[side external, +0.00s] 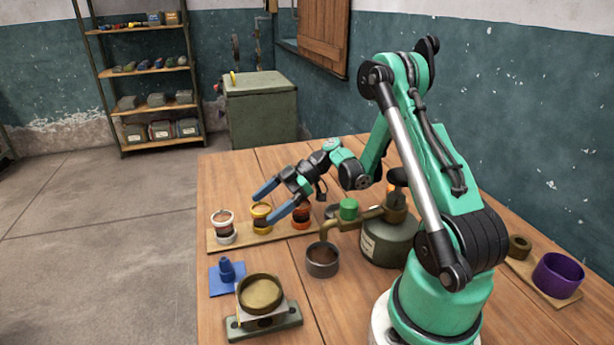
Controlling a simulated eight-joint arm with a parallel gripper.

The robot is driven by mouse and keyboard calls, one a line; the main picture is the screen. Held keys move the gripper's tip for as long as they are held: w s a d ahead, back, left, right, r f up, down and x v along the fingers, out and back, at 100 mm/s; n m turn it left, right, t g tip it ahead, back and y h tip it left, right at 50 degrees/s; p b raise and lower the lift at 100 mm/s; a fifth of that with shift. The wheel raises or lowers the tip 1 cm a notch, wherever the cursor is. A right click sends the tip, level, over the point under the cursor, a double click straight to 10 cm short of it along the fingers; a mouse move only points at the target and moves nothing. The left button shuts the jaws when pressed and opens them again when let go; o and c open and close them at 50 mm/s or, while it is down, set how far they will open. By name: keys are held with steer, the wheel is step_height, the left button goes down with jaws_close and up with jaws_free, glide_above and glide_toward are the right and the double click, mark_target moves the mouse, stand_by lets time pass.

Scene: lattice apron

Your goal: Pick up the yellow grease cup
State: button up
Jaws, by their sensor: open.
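The yellow grease cup (261,217) stands upright on a wooden strip (252,238) at the left of the table, between a white cup (223,226) and an orange cup (301,215). My gripper (263,207) is open, with its two blue fingers pointing left and down. The fingertips are close to the yellow cup, one at its upper rim and one over its right side. I cannot tell whether either finger touches it. Part of the yellow cup is hidden by the nearer finger.
A dark cup (322,260) sits under the pipe's end. A blue piece (227,270) and a brass-topped stand (261,293) are in front. A purple cup (558,276) is far right.

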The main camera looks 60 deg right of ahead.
steer(key=shift+w+a+f, duration=0.25)
steer(key=shift+w+a, duration=0.05)
steer(key=shift+a, duration=0.15)
jaws_close()
